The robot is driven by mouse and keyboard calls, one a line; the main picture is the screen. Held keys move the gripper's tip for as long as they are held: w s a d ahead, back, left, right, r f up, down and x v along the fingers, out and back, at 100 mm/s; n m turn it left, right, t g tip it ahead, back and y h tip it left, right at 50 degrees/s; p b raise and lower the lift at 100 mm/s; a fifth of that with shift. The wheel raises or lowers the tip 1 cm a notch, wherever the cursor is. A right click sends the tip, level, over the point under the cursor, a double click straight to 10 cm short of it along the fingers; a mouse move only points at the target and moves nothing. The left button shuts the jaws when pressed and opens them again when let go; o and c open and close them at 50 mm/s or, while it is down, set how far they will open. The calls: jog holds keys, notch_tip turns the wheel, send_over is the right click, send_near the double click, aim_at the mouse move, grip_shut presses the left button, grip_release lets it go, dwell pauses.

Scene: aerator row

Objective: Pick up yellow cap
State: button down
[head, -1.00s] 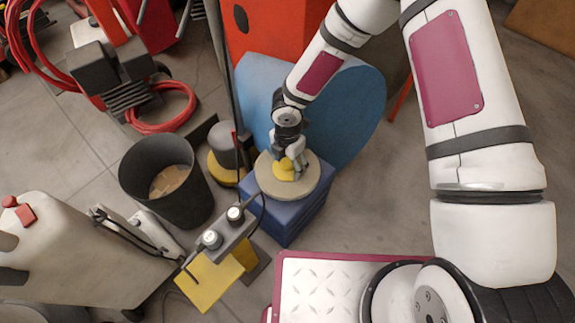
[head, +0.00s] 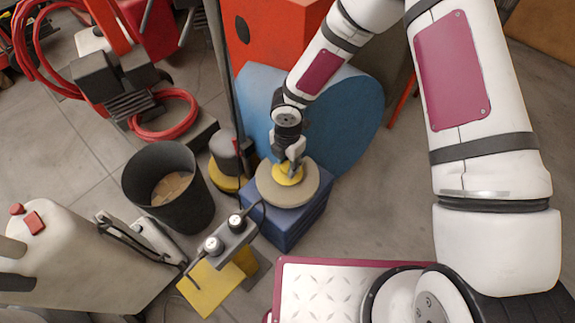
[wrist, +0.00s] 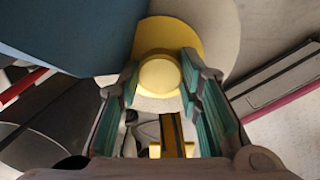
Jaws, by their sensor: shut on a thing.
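The yellow cap (head: 287,176) is a round piece with a wide rim, seen over the beige round top (head: 300,194) of a blue pedestal. In the wrist view the cap (wrist: 160,76) shows a raised knob in front of its wider yellow rim. My gripper (head: 291,160) points down at the cap from above, and its teal-padded fingers (wrist: 160,88) are on either side of the knob, shut on it. The fingers hide part of the cap in the head view. I cannot tell whether the cap touches the beige top or is slightly above it.
A blue rounded panel (head: 345,110) stands close behind the pedestal (head: 290,228). A dark pole (head: 222,70) and a grey-and-yellow unit (head: 226,150) are left of it. A black bin (head: 180,215) and a yellow stand with a control box (head: 226,240) are nearby.

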jog(key=s+d+r+b, duration=0.1)
jog(key=s+d+b, duration=0.6)
jog(key=s, duration=0.5)
jog(key=d, duration=0.2)
jog(key=shift+s+d+r, duration=0.25)
jog(key=shift+s+d, duration=0.1)
jog(key=shift+s, duration=0.05)
jog(key=shift+s, duration=0.1)
